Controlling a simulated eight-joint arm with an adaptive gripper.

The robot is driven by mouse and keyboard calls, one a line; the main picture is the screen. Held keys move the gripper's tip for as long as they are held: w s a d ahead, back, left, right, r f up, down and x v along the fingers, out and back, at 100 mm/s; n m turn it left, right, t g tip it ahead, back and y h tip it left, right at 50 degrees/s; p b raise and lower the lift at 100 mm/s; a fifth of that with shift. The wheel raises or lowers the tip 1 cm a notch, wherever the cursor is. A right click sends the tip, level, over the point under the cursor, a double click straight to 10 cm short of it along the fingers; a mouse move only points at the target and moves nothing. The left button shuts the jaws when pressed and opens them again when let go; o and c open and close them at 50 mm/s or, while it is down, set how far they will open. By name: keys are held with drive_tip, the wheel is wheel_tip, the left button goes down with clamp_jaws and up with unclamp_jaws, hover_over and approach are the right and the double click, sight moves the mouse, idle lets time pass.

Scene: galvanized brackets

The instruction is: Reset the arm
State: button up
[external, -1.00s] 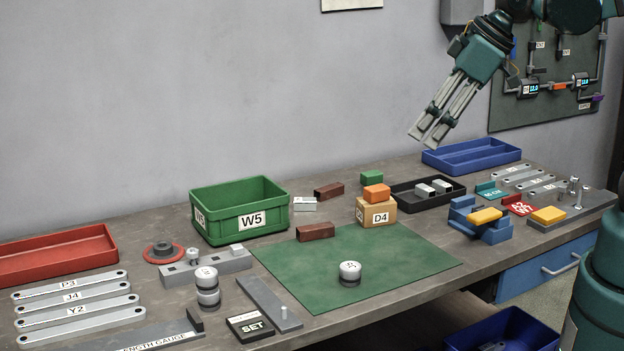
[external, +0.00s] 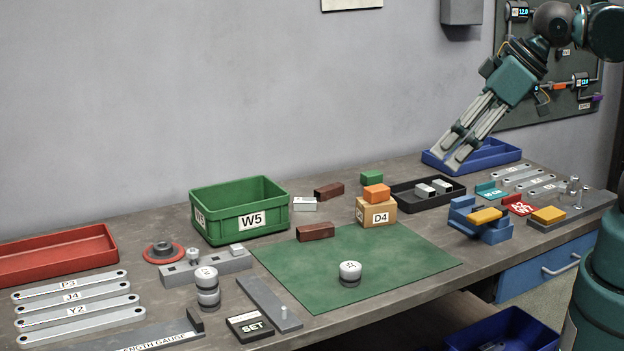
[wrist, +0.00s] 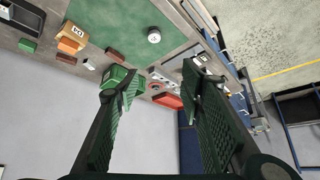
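My gripper (external: 451,164) hangs in the air at the right of the external view, tilted with its fingers pointing down and left. Its tips overlap the left end of the blue tray (external: 492,153) in the picture; how high they are above the bench cannot be told exactly. In the wrist view my gripper (wrist: 158,74) shows two fingers spread well apart with nothing held between them. The bench, the green mat (wrist: 112,22) and the green W5 bin (wrist: 120,80) show beyond the fingers, with the bin partly hidden by the left finger.
On the bench are the green W5 bin (external: 240,220), a D4 block (external: 376,212) with an orange block (external: 377,193) on top, a black tray (external: 405,199), a blue holder (external: 480,222) and a red tray (external: 58,256). A wall panel (external: 545,95) stands behind my arm.

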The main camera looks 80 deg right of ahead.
drive_tip(key=shift+f+b, duration=1.45)
drive_tip(key=shift+f, duration=0.15)
